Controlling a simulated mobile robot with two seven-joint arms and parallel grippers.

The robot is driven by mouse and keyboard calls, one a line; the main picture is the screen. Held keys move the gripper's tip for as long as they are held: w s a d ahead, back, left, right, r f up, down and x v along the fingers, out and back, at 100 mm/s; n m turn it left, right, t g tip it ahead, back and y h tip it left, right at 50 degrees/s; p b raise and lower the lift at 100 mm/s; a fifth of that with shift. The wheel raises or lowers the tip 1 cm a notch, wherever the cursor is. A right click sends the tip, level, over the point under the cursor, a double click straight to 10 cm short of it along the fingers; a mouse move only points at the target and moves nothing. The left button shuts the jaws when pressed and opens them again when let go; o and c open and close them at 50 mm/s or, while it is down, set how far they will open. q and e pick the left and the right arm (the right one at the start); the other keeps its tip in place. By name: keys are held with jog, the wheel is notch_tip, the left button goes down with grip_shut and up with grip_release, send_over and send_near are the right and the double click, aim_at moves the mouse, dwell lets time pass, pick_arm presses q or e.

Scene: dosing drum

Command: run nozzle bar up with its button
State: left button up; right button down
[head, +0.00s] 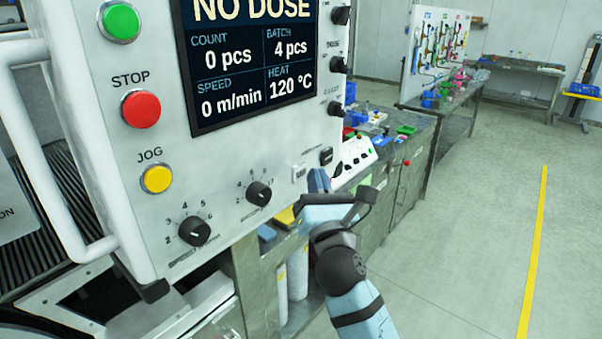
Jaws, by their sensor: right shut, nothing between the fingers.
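The control panel (225,160) fills the left and middle of the head view. On it are a green button (120,22), a red STOP button (141,108) and a yellow JOG button (156,179). At its lower right are a small black rocker switch (326,156) and a small pale switch (299,174); their labels are too small to read. My right gripper (318,181) is shut and empty, close to these two switches; I cannot tell whether it touches the panel. I cannot make out the nozzle bar. My left gripper is out of view.
The screen (250,62) reads NO DOSE. Two selector knobs (195,231) sit low on the panel, and several black knobs line its right edge. A white handle (45,150) is at the left. A cluttered bench (400,150) stands behind; the floor at right is clear.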

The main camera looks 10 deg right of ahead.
dwell(0.7)
jog(key=shift+w+a, duration=0.3)
jog(key=shift+w, duration=0.05)
jog(key=shift+w+a, duration=0.2)
jog(key=shift+w, duration=0.1)
dwell(0.7)
dwell(0.4)
jog(key=shift+s+d, duration=0.5)
jog(key=shift+s, duration=0.15)
jog(key=shift+s+d+p, duration=0.5)
jog(key=shift+s+d, duration=0.3)
jog(key=shift+s, duration=0.2)
jog(key=shift+s+d+p, duration=0.45)
jog(key=shift+s+d, duration=0.3)
jog(key=shift+s, duration=0.2)
